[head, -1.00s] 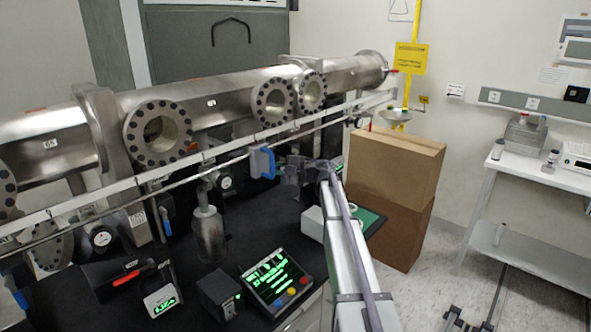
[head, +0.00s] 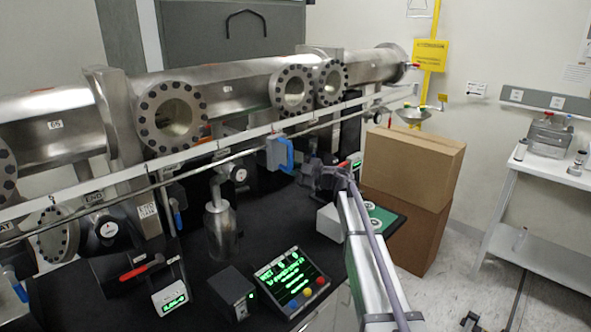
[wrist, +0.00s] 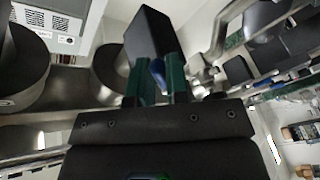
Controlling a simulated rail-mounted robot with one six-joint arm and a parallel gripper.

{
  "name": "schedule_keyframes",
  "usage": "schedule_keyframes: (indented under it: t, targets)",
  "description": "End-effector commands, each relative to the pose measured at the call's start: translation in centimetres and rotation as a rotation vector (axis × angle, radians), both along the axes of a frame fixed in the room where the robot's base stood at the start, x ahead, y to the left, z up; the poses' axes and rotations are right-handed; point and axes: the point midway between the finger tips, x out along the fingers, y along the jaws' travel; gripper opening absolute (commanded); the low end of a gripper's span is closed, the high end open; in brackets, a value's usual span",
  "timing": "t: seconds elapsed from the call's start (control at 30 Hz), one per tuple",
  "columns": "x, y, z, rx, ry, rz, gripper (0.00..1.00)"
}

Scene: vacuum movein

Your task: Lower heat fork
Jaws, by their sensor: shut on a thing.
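My gripper (head: 316,174) is in front of the long steel chamber and below its rail, at the far right part of the black table. In the wrist view my gripper (wrist: 159,82) has its green fingers closed around a small blue part (wrist: 158,70). A black block (wrist: 152,35) shows just beyond the fingertips. The head view shows the held part only as a dark, unclear shape, so I cannot tell its full form. No fork prongs can be made out.
The steel chamber (head: 235,93) with round flanged ports spans the back. A steel cylinder (head: 221,232), a control panel (head: 292,277) and small boxes stand on the black table (head: 130,235). Cardboard boxes (head: 412,165) stand right of the gripper.

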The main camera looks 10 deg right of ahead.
Motion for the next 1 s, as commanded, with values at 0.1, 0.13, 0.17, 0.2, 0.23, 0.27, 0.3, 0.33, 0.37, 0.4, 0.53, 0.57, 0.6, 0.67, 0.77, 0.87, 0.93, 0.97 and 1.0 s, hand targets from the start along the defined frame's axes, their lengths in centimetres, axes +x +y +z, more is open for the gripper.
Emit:
schedule_keyframes:
  t: [0.1, 0.13, 0.17, 0.2, 0.23, 0.27, 0.3, 0.33, 0.37, 0.4, 0.53, 0.57, 0.6, 0.67, 0.77, 0.87, 0.93, 0.97, 1.0]
  targets:
    - [0.0, 0.0, 0.0, -0.001, -0.001, 0.0, 0.0]
    - [0.0, 0.0, 0.0, -0.001, -0.001, 0.0, 0.17]
    - [0.0, 0.0, 0.0, -0.001, -0.001, 0.0, 0.2]
    - [0.0, 0.0, 0.0, -0.001, -0.001, 0.0, 0.24]
    - [0.0, 0.0, 0.0, -0.001, -0.001, 0.0, 0.27]
    - [0.0, 0.0, 0.0, -0.001, -0.001, 0.0, 0.3]
    - [0.0, 0.0, 0.0, -0.001, -0.001, 0.0, 0.34]
    - [0.0, 0.0, 0.0, -0.001, -0.001, 0.0, 0.37]
    - [0.0, 0.0, 0.0, -0.001, -0.001, 0.0, 0.39]
    - [0.0, 0.0, 0.0, -0.001, -0.001, 0.0, 0.41]
    - [0.0, 0.0, 0.0, -0.001, -0.001, 0.0, 0.41]
    - [0.0, 0.0, 0.0, -0.001, -0.001, 0.0, 0.41]
    - [0.0, -0.1, 0.0, -0.001, -0.001, 0.0, 0.41]
    - [-0.2, -0.4, -0.1, -0.001, 0.0, -0.001, 0.41]
    - [-1.0, -1.6, -0.3, -0.001, 0.0, -0.002, 0.41]
    - [-2.2, -3.6, -0.5, -0.001, -0.001, -0.004, 0.41]
    - [-3.2, -5.3, -0.7, -0.001, -0.001, -0.004, 0.41]
    - [-3.5, -5.9, -0.8, -0.001, -0.001, -0.004, 0.41]
    - [-4.0, -6.7, -0.9, -0.001, -0.001, -0.002, 0.41]
